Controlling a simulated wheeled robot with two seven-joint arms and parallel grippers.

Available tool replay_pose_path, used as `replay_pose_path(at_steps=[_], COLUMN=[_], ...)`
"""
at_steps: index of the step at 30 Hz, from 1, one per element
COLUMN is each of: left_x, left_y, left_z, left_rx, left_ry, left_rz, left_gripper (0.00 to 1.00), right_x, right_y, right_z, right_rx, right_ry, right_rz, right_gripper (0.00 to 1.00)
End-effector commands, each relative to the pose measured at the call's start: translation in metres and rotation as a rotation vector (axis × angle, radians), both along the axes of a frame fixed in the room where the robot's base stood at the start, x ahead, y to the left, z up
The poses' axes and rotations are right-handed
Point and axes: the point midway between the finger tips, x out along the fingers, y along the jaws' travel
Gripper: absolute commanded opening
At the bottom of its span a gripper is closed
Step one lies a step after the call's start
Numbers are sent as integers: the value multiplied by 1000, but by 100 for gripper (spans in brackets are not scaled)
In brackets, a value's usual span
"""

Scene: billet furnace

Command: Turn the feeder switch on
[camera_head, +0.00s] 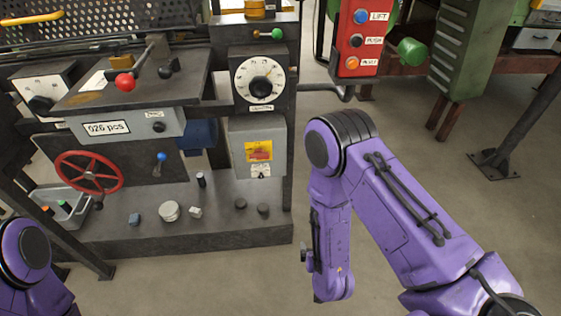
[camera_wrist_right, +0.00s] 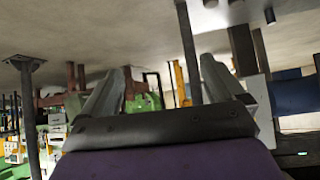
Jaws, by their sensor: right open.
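No label that I can read says feeder, so I cannot tell which control is the feeder switch. In the head view, the machine carries a grey box (camera_head: 128,129) marked "026 pcs" with a black knob (camera_head: 158,127). Below it is a small blue-tipped lever (camera_head: 160,160) beside a red handwheel (camera_head: 90,172). My left gripper is out of view.
Small loose parts and a round tin (camera_head: 169,211) lie on the machine's lower ledge (camera_head: 225,225). The floor (camera_head: 455,180) at the right is mostly clear.

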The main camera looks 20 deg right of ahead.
Motion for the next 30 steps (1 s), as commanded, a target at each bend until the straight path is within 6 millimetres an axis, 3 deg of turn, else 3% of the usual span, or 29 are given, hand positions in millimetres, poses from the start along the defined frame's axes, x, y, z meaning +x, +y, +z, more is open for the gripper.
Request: replay_pose_path(at_steps=[1,3,6,9,12,24,30], left_x=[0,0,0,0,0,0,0], left_y=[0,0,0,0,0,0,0], left_z=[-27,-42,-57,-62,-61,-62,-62], left_rx=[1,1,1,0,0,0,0], left_ry=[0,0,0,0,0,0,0], left_rz=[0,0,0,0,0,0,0], left_gripper=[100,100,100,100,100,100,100], right_x=[54,116,170,193,206,284,297], right_y=[19,46,79,98,99,75,71], right_z=[2,36,86,120,131,131,131], right_rx=[-44,-116,-202,-250,-262,-261,-262], right_ry=[-153,-353,-573,-690,-717,-711,-710], right_rz=[52,101,125,122,117,116,118], right_gripper=[96,96,96,96,96,96,96])
